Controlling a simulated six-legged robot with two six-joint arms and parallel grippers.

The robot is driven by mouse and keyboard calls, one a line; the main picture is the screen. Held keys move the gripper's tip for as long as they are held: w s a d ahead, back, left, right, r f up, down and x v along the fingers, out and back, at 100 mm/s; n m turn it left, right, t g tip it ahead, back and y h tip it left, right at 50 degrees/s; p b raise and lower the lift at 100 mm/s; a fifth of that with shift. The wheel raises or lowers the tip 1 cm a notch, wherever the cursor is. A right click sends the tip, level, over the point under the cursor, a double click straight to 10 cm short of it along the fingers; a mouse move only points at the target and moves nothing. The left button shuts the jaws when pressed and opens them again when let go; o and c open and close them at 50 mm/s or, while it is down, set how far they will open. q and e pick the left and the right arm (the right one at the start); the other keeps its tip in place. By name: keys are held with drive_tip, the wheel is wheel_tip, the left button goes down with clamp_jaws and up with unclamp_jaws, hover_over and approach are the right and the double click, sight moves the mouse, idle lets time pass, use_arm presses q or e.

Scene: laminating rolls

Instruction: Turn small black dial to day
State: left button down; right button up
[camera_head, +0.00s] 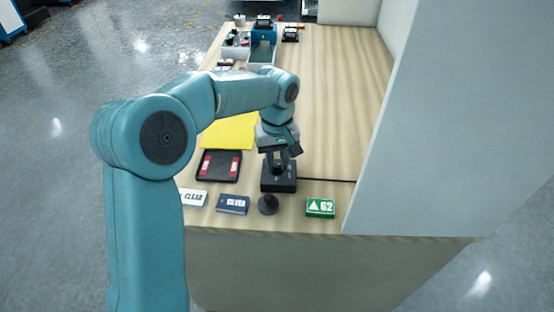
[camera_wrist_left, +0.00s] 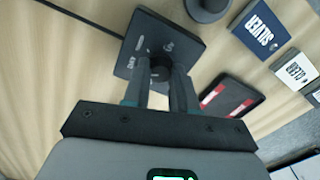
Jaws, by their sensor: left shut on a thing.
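The small black dial (camera_wrist_left: 160,68) sits on a black box (camera_wrist_left: 176,32) with pale lettering on its top face, some of it too small to read. My left gripper (camera_wrist_left: 160,80) has its two fingers on either side of the dial, shut on it. In the head view, the black box (camera_head: 279,185) stands on the table and my left gripper (camera_head: 279,158) reaches down onto it from above. The dial is hidden there by the gripper. My right gripper is in neither view.
A round dark knob-like piece (camera_head: 268,205), a dark SILVER block (camera_head: 233,205), a white CLEAR block (camera_head: 194,198) and a green 62 block (camera_head: 320,207) lie near the front edge. A black-and-red tray (camera_head: 219,166) and yellow sheet (camera_head: 229,131) lie left. A wall panel (camera_head: 440,120) borders the right.

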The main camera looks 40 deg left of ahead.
sight(277, 164)
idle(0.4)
use_arm(q)
drive_tip(key=c, duration=0.9)
unclamp_jaws()
wheel_tip(277, 164, up, 16)
drive_tip(key=p, duration=0.2)
drive_tip(key=shift+r, duration=0.15)
